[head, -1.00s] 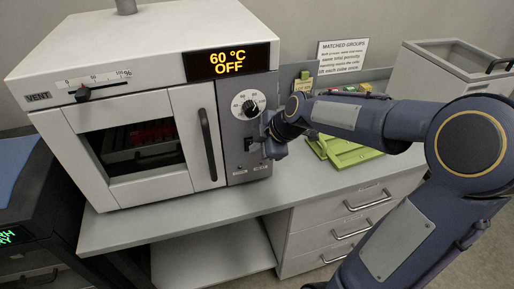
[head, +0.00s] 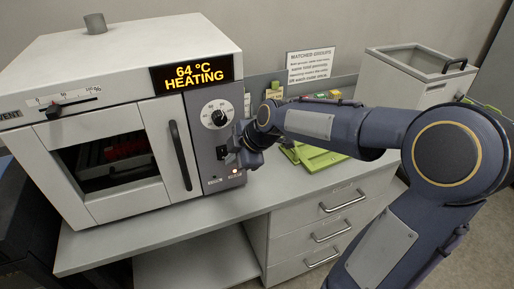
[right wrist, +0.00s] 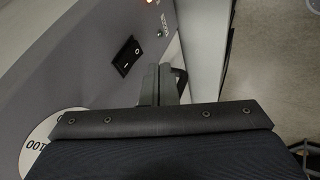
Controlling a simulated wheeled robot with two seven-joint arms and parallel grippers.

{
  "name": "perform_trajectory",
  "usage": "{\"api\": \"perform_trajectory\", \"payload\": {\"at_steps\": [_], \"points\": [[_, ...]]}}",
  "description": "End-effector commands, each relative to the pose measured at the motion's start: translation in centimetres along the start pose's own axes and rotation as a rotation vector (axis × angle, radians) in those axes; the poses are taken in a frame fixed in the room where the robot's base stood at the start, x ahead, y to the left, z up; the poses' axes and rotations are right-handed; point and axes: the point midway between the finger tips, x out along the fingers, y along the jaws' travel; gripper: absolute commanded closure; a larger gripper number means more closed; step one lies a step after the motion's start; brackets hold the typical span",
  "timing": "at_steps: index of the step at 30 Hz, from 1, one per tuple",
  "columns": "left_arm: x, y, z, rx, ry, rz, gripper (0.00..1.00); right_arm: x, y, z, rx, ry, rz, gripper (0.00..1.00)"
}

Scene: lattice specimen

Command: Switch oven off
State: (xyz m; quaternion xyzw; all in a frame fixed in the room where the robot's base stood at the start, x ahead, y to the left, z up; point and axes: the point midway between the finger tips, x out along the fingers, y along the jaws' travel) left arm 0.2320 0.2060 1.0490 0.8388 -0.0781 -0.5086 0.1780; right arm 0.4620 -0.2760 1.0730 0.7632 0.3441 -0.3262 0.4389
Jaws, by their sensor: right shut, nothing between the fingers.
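The white oven (head: 120,50) stands on the bench at the left. Its display (head: 192,73) reads "64 °C HEATING". On its grey control panel (head: 203,110) are a round dial (head: 217,114) and a black rocker switch (head: 221,152), which also shows in the right wrist view (right wrist: 127,56). I cannot tell for sure which side of the rocker is pressed. An orange lamp (head: 235,171) glows below it. My right gripper (head: 234,157) is shut and empty, close in front of the panel. In the right wrist view its fingers (right wrist: 158,84) are beside the switch, apart from it. My left gripper is not in view.
The oven door with its handle (head: 180,155) is closed; a rack with red items shows through its window. A green tray (head: 318,157) lies on the bench behind my right arm. Drawers (head: 325,222) are below.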

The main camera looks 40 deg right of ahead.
Motion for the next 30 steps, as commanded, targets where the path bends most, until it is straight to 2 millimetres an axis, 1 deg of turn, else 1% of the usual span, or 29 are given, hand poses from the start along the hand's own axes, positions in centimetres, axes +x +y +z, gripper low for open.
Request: {"api": "perform_trajectory", "payload": {"at_steps": [1, 8, 15, 18, 21, 24, 30], "points": [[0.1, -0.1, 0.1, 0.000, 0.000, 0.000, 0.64, 0.1, -0.1, -0.3, -0.004, 0.002, 0.000, 1.00], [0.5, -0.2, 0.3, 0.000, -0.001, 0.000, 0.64, -3.2, 0.2, -0.2, -0.001, 0.000, 0.005, 1.00], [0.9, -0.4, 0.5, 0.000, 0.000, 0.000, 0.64, -7.3, 0.3, -0.2, -0.001, 0.001, 0.005, 1.00], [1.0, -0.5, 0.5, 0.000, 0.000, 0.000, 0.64, -8.7, 0.3, -0.2, -0.001, 0.001, 0.003, 1.00], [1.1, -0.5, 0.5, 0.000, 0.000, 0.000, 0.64, -9.5, 0.4, -0.2, 0.000, 0.001, 0.001, 1.00], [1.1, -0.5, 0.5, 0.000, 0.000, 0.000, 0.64, -9.9, 0.4, -0.2, 0.000, 0.000, 0.001, 1.00], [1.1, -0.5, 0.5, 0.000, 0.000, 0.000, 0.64, -10.0, 0.4, -0.2, 0.000, 0.000, 0.000, 1.00]]}}
